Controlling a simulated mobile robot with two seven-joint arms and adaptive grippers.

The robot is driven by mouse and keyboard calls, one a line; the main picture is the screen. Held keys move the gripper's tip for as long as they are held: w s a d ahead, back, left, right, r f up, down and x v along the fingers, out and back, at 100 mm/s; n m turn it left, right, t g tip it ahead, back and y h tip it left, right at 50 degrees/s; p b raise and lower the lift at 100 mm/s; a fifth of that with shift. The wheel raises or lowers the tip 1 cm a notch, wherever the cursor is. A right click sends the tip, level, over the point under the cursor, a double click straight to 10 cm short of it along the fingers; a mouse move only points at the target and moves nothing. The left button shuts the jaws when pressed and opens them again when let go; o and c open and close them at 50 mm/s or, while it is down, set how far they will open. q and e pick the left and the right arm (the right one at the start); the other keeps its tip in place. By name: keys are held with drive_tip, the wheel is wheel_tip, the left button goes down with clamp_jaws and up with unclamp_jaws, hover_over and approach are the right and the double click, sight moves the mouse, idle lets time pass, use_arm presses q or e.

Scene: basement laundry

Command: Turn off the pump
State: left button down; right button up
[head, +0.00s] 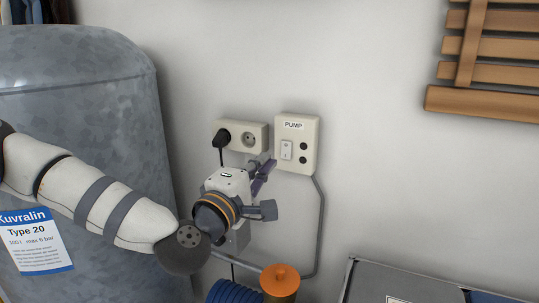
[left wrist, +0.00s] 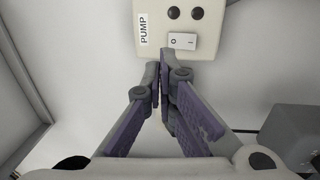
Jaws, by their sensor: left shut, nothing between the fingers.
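The pump switch box (head: 309,138) is a cream plate on the wall, labelled PUMP, with a white rocker switch (head: 286,150) and two dark round knobs or lamps beside it. In the left wrist view the rocker (left wrist: 182,41) bears the marks O and I, and the box (left wrist: 205,42) fills the top. My left gripper (head: 266,162) is shut and empty, just left of and below the rocker. In the left wrist view its fingertips (left wrist: 160,62) are close below the rocker; I cannot tell if they touch the box. My right gripper is out of view.
A double socket (head: 258,138) with a black plug (head: 222,138) sits left of the box. A grey tank (head: 90,110) stands at left. A conduit (head: 320,225) runs down from the box. An orange-capped part (head: 280,279) and a grey case (head: 410,283) are below.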

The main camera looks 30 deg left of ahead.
use_arm(q)
drive_tip(key=s, duration=0.3)
drive_tip(key=shift+s+d+r, duration=0.1)
drive_tip(key=shift+s+r, duration=0.2)
